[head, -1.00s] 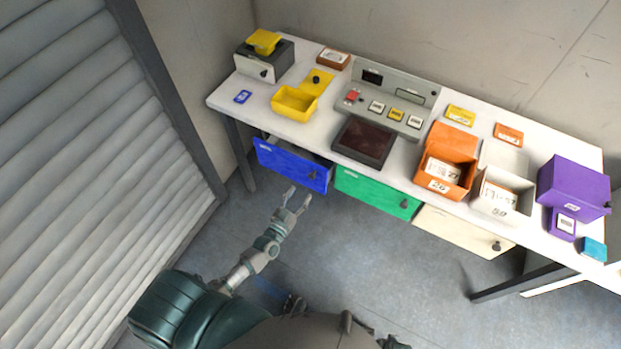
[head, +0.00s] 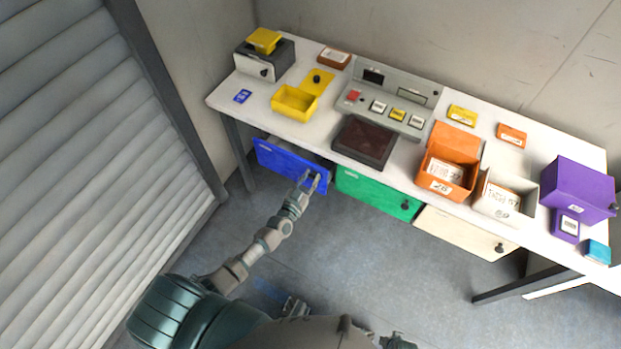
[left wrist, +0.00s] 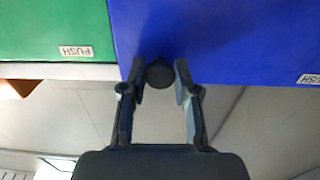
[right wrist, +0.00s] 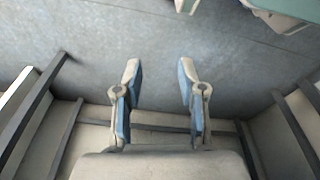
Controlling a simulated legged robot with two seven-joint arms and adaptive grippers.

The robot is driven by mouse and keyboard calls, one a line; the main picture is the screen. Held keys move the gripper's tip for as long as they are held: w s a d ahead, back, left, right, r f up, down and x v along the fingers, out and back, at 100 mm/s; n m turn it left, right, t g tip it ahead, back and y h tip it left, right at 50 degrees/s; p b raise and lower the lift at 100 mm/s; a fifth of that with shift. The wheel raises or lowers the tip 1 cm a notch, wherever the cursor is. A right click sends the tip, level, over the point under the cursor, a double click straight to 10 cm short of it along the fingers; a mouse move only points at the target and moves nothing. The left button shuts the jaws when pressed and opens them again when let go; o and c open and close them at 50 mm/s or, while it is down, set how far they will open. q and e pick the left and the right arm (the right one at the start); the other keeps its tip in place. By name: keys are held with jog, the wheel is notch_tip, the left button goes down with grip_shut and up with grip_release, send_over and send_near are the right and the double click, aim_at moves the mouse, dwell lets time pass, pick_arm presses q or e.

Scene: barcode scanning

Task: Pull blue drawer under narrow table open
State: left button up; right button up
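The blue drawer (head: 285,162) is at the left end under the narrow white table (head: 228,98); its front stands out a little past the table edge. In the left wrist view the drawer front (left wrist: 215,35) fills the upper right, with a dark round knob (left wrist: 160,74) near its edge. My left gripper (head: 312,180) is at the drawer's right end. In the left wrist view the left gripper (left wrist: 160,78) is open, its fingertips on either side of the knob; contact cannot be told. My right gripper (right wrist: 158,85) is open and empty above the floor.
The green drawer (head: 375,192) and the cream drawer (head: 463,232) are beside the blue one. Boxes, including a yellow tray (head: 294,104) and an orange bin (head: 447,175), stand on the table. A ribbed shutter (head: 80,150) is at left. Floor before the drawers is free.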

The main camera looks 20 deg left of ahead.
pick_arm(q)
grip_shut()
jog(key=shift+s, duration=0.2)
jog(key=s+a+p, duration=0.1)
jog(key=s+p, duration=0.5)
jog(key=s, duration=1.2)
jog(key=shift+a+p, duration=0.25)
jog(key=shift+p, duration=0.1)
pick_arm(e)
jog(key=s+d+f, duration=0.2)
jog(key=s+f, duration=0.9)
jog(key=s, duration=0.2)
jog(key=shift+d+g, duration=0.15)
jog(key=shift+g, duration=0.25)
pick_arm(q)
jog(key=shift+s, duration=0.1)
jog(key=o, duration=1)
grip_release()
jog(key=shift+c, duration=0.2)
